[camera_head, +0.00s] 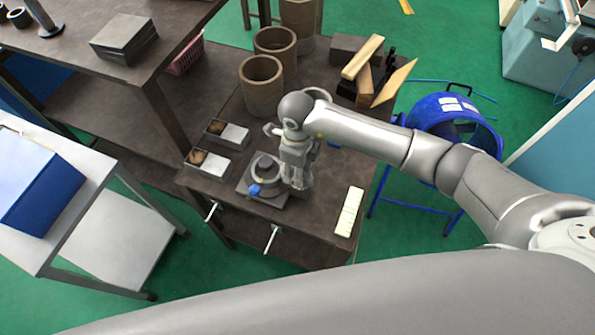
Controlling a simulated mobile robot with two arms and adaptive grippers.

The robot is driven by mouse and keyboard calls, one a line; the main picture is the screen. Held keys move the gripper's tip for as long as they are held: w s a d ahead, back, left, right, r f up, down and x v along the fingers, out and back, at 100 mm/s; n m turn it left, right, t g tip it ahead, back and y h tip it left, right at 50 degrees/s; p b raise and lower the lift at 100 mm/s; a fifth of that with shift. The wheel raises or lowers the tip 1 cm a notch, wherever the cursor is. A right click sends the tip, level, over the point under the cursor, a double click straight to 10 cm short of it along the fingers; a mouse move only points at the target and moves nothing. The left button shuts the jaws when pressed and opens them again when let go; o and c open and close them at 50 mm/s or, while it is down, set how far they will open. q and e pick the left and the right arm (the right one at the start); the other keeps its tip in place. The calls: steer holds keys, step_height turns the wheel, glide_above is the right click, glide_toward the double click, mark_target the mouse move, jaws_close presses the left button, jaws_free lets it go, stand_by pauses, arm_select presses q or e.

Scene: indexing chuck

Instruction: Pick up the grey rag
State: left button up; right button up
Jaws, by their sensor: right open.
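My right gripper (298,183) points down over the right side of the indexing chuck (265,166) and hides part of it; it is open. I cannot tell from this view whether it touches the chuck. The chuck is a dark round body on a square grey base on the brown workbench (318,228), with a small blue part (255,189) at its front. I cannot make out a grey rag clearly; it may be hidden behind my gripper and arm. My left gripper is not in view.
Two small trays (208,163) with brown and pale contents lie left of the chuck. Brown pots (261,84) and wooden blocks (362,57) stand behind. A pale strip (349,211) lies at the right edge. A blue drum (455,118) stands to the right.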

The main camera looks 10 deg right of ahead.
jaws_close()
